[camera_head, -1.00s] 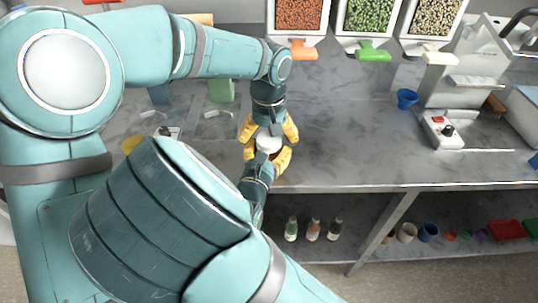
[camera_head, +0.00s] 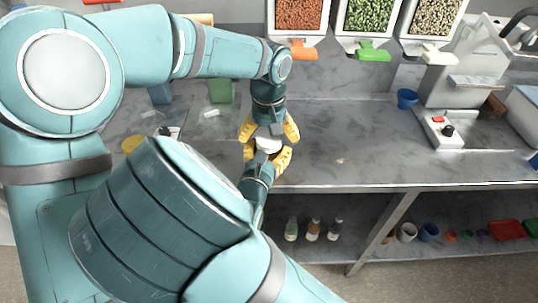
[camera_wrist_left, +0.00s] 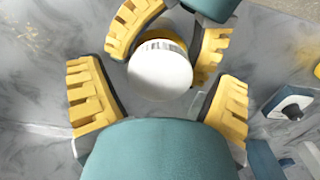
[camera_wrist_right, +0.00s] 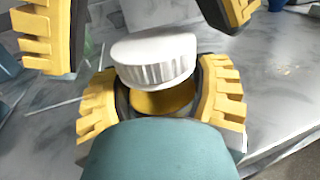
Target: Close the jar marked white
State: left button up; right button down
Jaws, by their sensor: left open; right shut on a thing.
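A white lid with a ridged side (camera_wrist_right: 155,60) sits over a yellowish jar (camera_wrist_right: 165,97) in the right wrist view. It looks slightly tilted there; I cannot tell whether it is seated. My right gripper (camera_wrist_right: 160,100) is shut around the jar, one finger on each side. The lid's round top (camera_wrist_left: 160,70) faces the left wrist camera. My left gripper (camera_wrist_left: 158,100) is open, its fingers spread on either side near the lid without gripping it. In the head view the white lid (camera_head: 268,144) shows between both grippers above the counter. Any marking on the jar is hidden.
A blue cup (camera_head: 407,98) and a white machine (camera_head: 443,133) stand further right. Bins with coloured contents hang at the back. Small bottles (camera_head: 313,230) stand on the shelf below.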

pick_arm(q)
notch_tip(320, 180, up, 12)
dwell(0.5)
pick_arm(e)
grip_release()
jog(key=v, duration=1.2)
jog(key=shift+s, duration=0.1)
